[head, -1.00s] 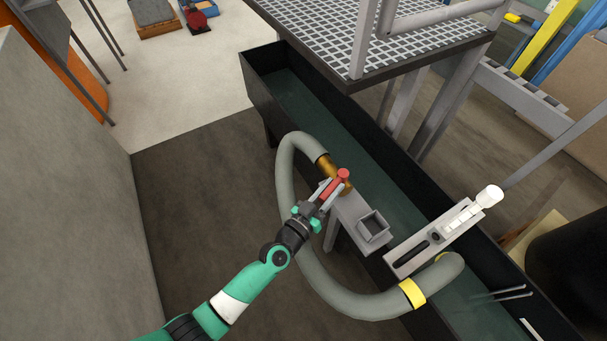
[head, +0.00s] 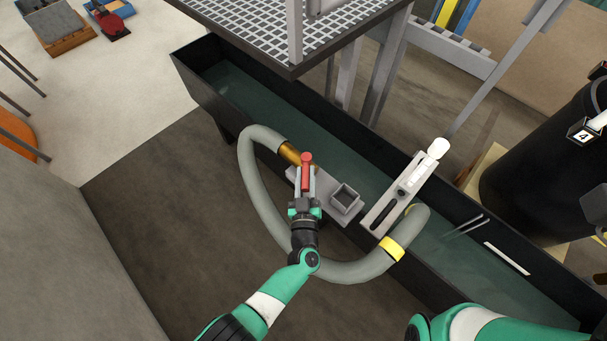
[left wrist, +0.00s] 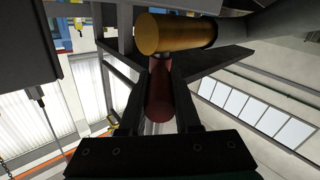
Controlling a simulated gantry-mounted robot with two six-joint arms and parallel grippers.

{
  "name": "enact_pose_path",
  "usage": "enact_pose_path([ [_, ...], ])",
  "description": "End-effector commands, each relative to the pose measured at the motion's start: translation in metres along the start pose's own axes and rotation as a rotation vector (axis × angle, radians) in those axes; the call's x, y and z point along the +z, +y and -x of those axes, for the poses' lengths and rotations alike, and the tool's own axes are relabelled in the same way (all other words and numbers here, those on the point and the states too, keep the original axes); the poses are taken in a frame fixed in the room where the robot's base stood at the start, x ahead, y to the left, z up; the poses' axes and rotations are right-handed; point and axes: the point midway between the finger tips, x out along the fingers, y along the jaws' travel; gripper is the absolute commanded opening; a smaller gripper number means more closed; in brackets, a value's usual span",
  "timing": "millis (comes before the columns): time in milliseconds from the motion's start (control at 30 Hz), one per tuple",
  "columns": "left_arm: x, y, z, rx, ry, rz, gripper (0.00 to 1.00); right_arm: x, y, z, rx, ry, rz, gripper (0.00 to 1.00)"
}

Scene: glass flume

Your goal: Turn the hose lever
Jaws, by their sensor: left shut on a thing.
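The hose lever is a red handle (head: 307,172) on the brass valve (head: 289,153) at the end of a thick grey hose (head: 262,190). My left gripper (head: 306,183) is shut on the red lever, which points down the picture from the valve. In the left wrist view the red lever (left wrist: 159,92) lies between the two dark fingers of my gripper (left wrist: 158,108), just below the brass valve (left wrist: 170,34). The fingers hide part of the lever. Only a link of my right arm shows at the bottom right of the head view; its gripper is out of view.
A dark flume trough (head: 215,100) runs diagonally behind the valve. A grey bracket with a small square box (head: 345,199) sits beside it. A slotted plate with a white knob (head: 438,148) and a yellow hose band (head: 391,249) are to the right. A grating platform (head: 262,28) stands above.

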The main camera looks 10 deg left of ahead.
Motion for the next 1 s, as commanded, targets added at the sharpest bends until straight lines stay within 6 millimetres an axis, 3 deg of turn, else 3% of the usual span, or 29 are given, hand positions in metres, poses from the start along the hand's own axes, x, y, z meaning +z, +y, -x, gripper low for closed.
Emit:
enact_pose_path([
  [100,0.001,0.000,0.000,0.001,-0.004,0.000,0.00,0.000,0.000,0.000,0.000,0.000,0.000,0.50],
  [133,0.001,-0.001,0.000,0.000,-0.004,0.000,0.36,0.000,0.000,0.000,0.000,0.000,0.000,0.50],
  [267,0.001,-0.001,0.000,0.000,-0.003,0.000,0.60,0.000,0.000,0.000,0.000,0.000,0.000,0.50],
  [667,-0.002,0.001,0.009,0.003,-0.004,-0.001,0.61,-0.006,0.000,-0.006,0.000,0.000,0.000,0.50],
  [1000,-0.005,0.002,0.084,0.005,-0.005,-0.002,0.61,-0.036,0.000,-0.039,0.000,0.001,0.000,0.50],
])
